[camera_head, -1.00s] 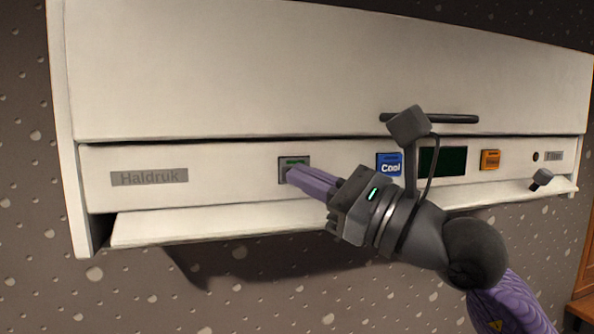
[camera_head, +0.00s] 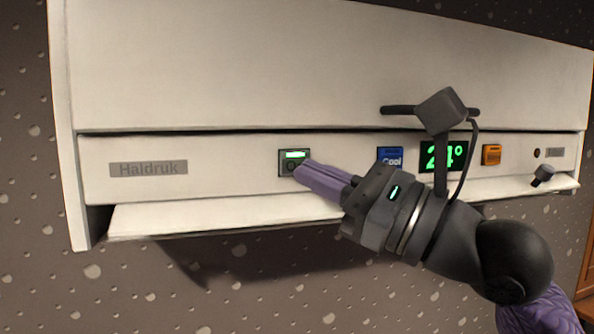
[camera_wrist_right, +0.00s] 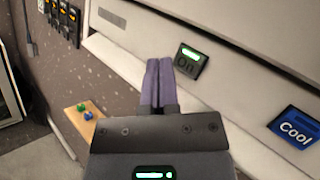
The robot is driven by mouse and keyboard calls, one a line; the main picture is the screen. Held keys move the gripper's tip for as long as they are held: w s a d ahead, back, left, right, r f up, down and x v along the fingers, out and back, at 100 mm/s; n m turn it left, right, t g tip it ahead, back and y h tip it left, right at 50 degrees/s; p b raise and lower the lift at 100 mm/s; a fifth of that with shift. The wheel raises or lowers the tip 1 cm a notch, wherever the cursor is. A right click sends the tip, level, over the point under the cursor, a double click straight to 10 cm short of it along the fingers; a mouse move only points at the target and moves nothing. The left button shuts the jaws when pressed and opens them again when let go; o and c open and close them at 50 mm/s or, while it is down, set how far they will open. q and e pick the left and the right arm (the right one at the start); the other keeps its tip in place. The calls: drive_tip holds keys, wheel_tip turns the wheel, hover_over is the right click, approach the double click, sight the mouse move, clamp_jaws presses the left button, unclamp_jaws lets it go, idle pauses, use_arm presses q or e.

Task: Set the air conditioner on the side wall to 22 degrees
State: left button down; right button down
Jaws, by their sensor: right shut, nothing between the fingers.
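The white air conditioner (camera_head: 230,190) is on the wall. Its grey power button (camera_head: 294,163) has a lit green strip; in the right wrist view the button (camera_wrist_right: 189,65) reads "On". The display (camera_head: 444,157) is lit and shows 24° in green, partly crossed by my wrist camera mount. The blue "Cool" button (camera_head: 389,157) is left of the display and also shows in the right wrist view (camera_wrist_right: 296,127). An orange button (camera_head: 491,155) is right of it, its label unreadable. My right gripper (camera_head: 307,172) is shut and empty, its tips just off the power button's lower right. My left gripper is not in view.
A small dark knob (camera_head: 543,174) sticks out at the unit's right end. The open white flap (camera_head: 200,216) juts out below the control strip. Several switches (camera_wrist_right: 62,18) are at the upper left in the wrist view.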

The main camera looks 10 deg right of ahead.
drive_tip(key=s, duration=0.3)
drive_tip(key=shift+s+b, duration=0.15)
drive_tip(key=shift+b, duration=0.2)
